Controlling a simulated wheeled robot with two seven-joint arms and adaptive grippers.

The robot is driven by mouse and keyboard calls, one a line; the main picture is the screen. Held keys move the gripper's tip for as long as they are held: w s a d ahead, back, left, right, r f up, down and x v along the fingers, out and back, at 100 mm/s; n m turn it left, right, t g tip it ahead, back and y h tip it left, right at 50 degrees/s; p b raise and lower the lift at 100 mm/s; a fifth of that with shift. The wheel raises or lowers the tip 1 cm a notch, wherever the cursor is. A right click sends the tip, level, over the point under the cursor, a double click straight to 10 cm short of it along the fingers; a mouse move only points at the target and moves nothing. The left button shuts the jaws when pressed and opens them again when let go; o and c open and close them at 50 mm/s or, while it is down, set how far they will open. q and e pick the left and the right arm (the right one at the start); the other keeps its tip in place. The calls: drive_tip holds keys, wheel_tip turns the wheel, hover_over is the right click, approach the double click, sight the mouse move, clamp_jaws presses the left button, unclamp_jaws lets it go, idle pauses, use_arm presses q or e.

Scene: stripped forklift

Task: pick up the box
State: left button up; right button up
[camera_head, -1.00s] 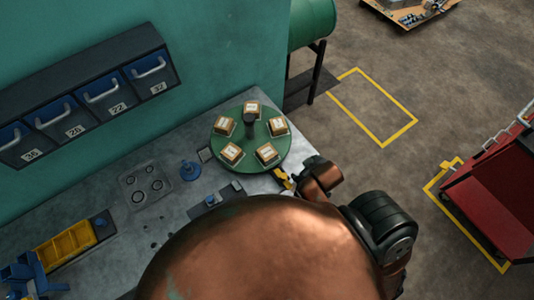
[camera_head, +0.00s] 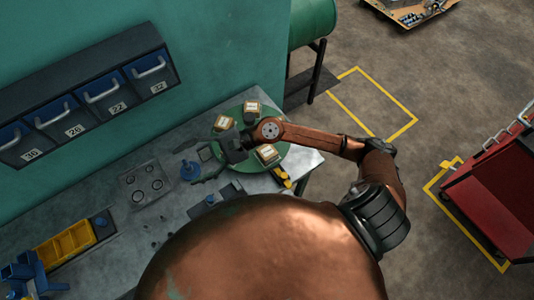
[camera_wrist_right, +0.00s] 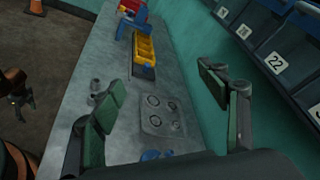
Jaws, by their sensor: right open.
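Small tan boxes with white labels stand on a round green turntable (camera_head: 284,150) on the bench. One box (camera_head: 252,107) is at the back, one (camera_head: 223,122) at the left and one (camera_head: 267,153) at the front right. My right arm crosses above the turntable and hides its middle and parts of its rim. My right gripper (camera_head: 191,165) is open and empty, pointing left past the turntable. Its spread fingers also show in the wrist view (camera_wrist_right: 161,82), with no box between them. What seems to be my left gripper (camera_wrist_right: 20,103) is small and dark at the wrist view's left edge.
A blue funnel-like part (camera_head: 190,170) stands near the right fingers. A grey plate with round holes (camera_head: 146,186) and a yellow bin (camera_head: 65,246) lie farther left. Blue numbered drawers (camera_head: 101,93) line the wall. A yellow-and-black tool (camera_head: 281,177) lies at the bench's front edge.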

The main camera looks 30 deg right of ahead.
drive_tip(key=d+f+n+g+h, duration=0.2)
drive_tip(key=d+f+n+h, duration=0.25)
drive_tip(key=f, duration=0.25)
drive_tip(key=n+g+h, duration=0.1)
drive_tip(key=n+h, duration=0.7)
drive_tip(key=h, duration=0.3)
hover_over(267, 151)
drive_tip(key=shift+y, duration=0.25)
drive_tip(key=f, duration=0.9)
drive_tip(key=shift+s+d+f, duration=0.15)
drive_tip(key=shift+s+f, duration=0.05)
drive_tip(key=shift+f, duration=0.1)
drive_tip(key=shift+f+p, duration=0.35)
drive_tip(key=shift+f, duration=0.5)
wheel_tip(267, 151, down, 5)
drive_tip(key=p, duration=0.2)
drive_tip(key=shift+p, duration=0.3)
drive_tip(key=shift+f, duration=0.35)
drive_tip(key=shift+c, duration=0.4)
